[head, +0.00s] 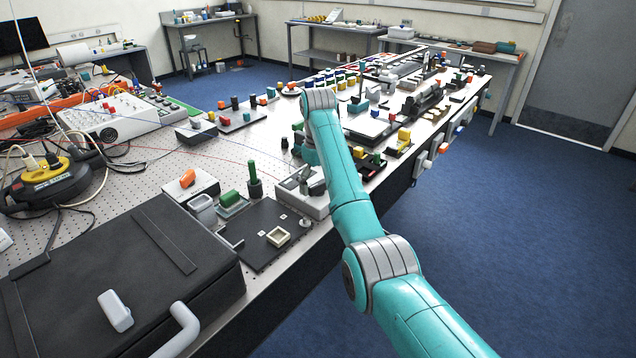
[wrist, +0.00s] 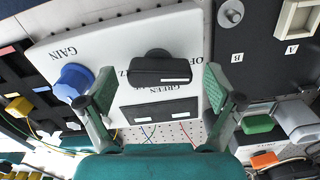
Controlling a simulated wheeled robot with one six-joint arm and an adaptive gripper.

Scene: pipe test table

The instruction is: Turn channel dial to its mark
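In the wrist view a white panel box carries a black bar-shaped dial (wrist: 160,70) with a short white line near its right end. Its upside-down lettering is partly hidden, so I cannot read whether it says channel. A blue knob (wrist: 73,82) labelled GAIN stands to its left on the same panel. A black plate (wrist: 160,112) with two white strips lies just below the dial. My gripper (wrist: 162,100) is open and empty, one finger either side of the dial and apart from it. In the head view the panel box (head: 316,207) is partly behind my arm.
A black board (head: 262,226) with a cream square tray (head: 278,236) lies beside the box. A green peg (head: 253,174) stands close by. A big black case (head: 120,275) fills the front left. Many small coloured parts crowd the table beyond.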

